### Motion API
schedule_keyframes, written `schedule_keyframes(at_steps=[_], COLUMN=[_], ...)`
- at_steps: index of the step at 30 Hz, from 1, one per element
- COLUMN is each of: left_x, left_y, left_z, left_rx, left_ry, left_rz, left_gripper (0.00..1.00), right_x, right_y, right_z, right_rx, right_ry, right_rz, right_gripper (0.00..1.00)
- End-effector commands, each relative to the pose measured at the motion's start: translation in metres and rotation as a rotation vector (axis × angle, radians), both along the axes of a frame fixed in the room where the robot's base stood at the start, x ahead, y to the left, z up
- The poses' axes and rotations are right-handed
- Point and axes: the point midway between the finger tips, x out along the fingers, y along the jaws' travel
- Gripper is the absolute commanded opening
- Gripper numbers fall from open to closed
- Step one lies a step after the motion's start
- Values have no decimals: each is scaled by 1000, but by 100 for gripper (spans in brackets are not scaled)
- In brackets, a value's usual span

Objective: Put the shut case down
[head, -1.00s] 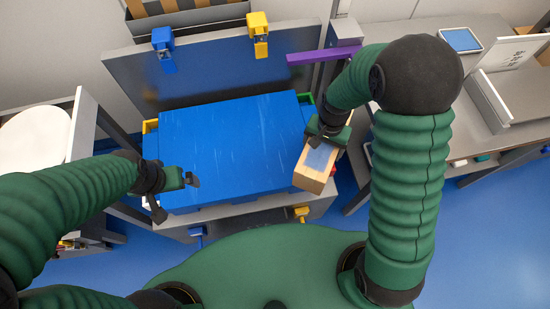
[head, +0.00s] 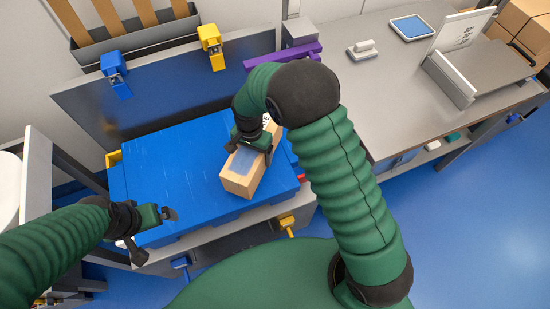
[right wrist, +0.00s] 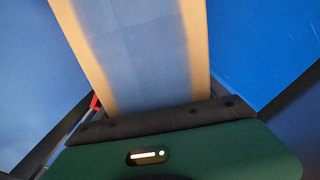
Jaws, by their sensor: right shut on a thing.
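The case (head: 238,184) is a pale wooden box with a blue-grey panel along its top. My right gripper (head: 250,148) is shut on its far end. In the head view the case overlaps the right part of the broad blue surface (head: 165,175); I cannot tell whether it touches it. In the right wrist view the case (right wrist: 140,55) runs away from the gripper, its blue-grey panel lying between two wooden edges. My left gripper (head: 152,232) is open and empty at the blue surface's near left corner.
A grey upright panel behind carries a blue clamp (head: 115,72) and a yellow clamp (head: 211,46). A purple bar (head: 282,56) is at its right. The grey bench (head: 375,95) at right has free room, with a blue-topped tray (head: 412,27) and a grey stand (head: 450,80).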

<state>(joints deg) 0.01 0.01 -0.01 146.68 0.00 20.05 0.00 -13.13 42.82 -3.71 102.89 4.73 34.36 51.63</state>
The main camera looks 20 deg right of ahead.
Motion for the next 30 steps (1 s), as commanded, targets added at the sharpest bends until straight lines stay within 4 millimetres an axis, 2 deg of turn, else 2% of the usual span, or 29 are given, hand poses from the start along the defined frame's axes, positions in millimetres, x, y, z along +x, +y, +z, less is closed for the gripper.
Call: schedule_keyframes(at_steps=[3, 6, 14, 22, 23, 27, 30], left_x=[0, 0, 0, 0, 0, 0, 0], left_y=[0, 0, 0, 0, 0, 0, 0], left_z=[-3, -5, -17, -16, -16, -16, -16], left_rx=[0, 0, 0, 0, 0, 0, 0], left_ry=[0, 0, 0, 0, 0, 0, 0], left_rz=[0, 0, 0, 0, 0, 0, 0], left_gripper=[100, 100, 100, 100, 100, 100, 100], right_x=[11, 14, 14, 14, 13, 13, 13], right_y=[14, 18, 17, 17, 17, 17, 17], right_z=[-1, -3, -36, -36, -38, -38, -38], right_rx=[0, 0, -1, 0, -1, -1, -1], right_ry=[-3, -1, -1, -3, 1, 1, 1], right_rz=[1, 0, -1, 0, 0, 0, 0], right_gripper=[9, 9, 9, 9, 83, 100, 100])
